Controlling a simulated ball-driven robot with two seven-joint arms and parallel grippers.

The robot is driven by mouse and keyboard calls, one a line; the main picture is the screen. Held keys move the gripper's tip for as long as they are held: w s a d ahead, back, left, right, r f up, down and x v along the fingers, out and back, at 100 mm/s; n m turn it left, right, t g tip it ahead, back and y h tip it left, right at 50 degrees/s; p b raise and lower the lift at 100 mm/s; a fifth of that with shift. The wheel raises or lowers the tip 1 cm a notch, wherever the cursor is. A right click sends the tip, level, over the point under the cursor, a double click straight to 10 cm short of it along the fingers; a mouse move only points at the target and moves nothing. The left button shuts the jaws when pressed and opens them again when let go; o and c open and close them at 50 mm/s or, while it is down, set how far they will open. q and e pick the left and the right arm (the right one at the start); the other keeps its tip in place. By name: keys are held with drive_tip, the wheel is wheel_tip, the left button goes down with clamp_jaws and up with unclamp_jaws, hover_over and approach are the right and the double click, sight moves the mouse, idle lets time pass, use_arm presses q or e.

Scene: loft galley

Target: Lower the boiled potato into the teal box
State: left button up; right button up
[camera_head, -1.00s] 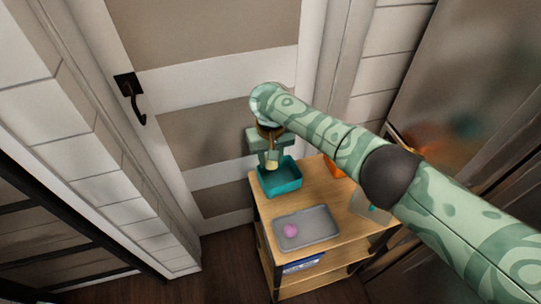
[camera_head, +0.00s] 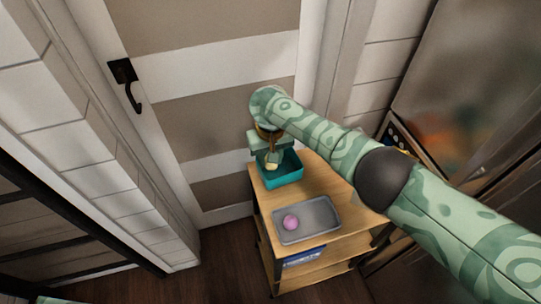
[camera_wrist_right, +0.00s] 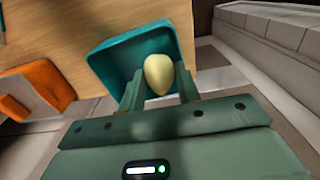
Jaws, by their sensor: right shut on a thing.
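The boiled potato (camera_wrist_right: 159,75) is pale yellow and sits between the fingers of my right gripper (camera_wrist_right: 160,92), which is shut on it. In the head view the potato (camera_head: 271,164) shows below my right gripper (camera_head: 271,158), at the teal box. The teal box (camera_head: 283,182) stands at the back left corner of the wooden cart top. In the right wrist view the box (camera_wrist_right: 104,62) lies beyond the potato, with its open inside behind it. I cannot tell whether the potato touches the box floor. My left gripper is out of view.
A grey tray (camera_head: 322,218) with a pink-purple ball (camera_head: 291,222) lies on the wooden cart (camera_head: 262,203) in front of the box. An orange object (camera_wrist_right: 38,84) shows beside the box in the wrist view. A door (camera_head: 222,128) stands close behind.

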drive_tip(key=shift+s+f, duration=0.1)
drive_tip(key=shift+f, duration=0.05)
drive_tip(key=o, duration=1)
drive_tip(key=shift+o, duration=0.2)
